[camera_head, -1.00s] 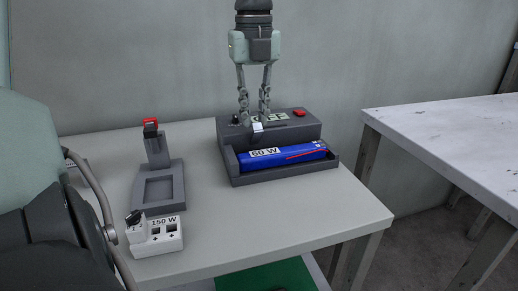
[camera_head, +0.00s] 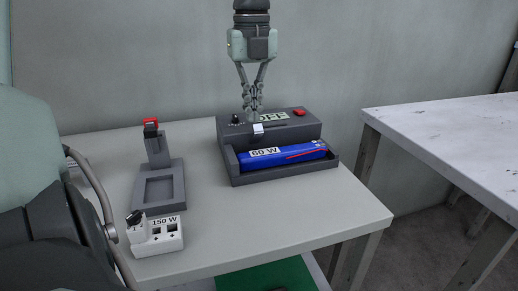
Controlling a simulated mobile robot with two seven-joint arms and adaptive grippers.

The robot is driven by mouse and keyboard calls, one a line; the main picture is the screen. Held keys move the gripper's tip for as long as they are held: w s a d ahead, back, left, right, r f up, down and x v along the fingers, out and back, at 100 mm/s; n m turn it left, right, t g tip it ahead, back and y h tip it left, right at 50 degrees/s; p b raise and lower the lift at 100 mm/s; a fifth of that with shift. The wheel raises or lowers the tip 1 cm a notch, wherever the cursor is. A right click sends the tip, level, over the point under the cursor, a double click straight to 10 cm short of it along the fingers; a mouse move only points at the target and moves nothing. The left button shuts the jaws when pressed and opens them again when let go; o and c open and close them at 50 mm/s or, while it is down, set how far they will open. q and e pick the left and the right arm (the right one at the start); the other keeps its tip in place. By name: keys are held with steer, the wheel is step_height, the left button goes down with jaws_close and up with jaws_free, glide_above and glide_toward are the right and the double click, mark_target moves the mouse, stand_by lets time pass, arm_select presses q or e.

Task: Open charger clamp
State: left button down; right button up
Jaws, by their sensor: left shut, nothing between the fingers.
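The dark grey charger (camera_head: 290,131) stands at the back of the table. Its display reads OFF. A small white piece (camera_head: 258,129) sits at its front top edge, above the battery; it looks like a clamp, but its state is too small to tell. A blue battery (camera_head: 272,160) labelled 60 W lies in the charger's front tray (camera_head: 290,176). My left gripper (camera_head: 254,113) points down over the charger, just behind the white piece. Its fingers are together and empty, and partly cover the display. My right gripper is not in view.
A grey stand with an upright post (camera_head: 157,149) and red top (camera_head: 151,122) is at left. A white 150 W block (camera_head: 156,235) with sockets and a black knob is in front of it. The charger has a red button (camera_head: 299,112). The table's right front (camera_head: 345,212) is clear; another table (camera_head: 455,135) stands right.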

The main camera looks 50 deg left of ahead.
arm_select(q)
steer(key=shift+w+a, duration=0.2)
steer(key=shift+a, duration=0.2)
stand_by(0.3)
steer(key=c, duration=1.7)
jaws_free()
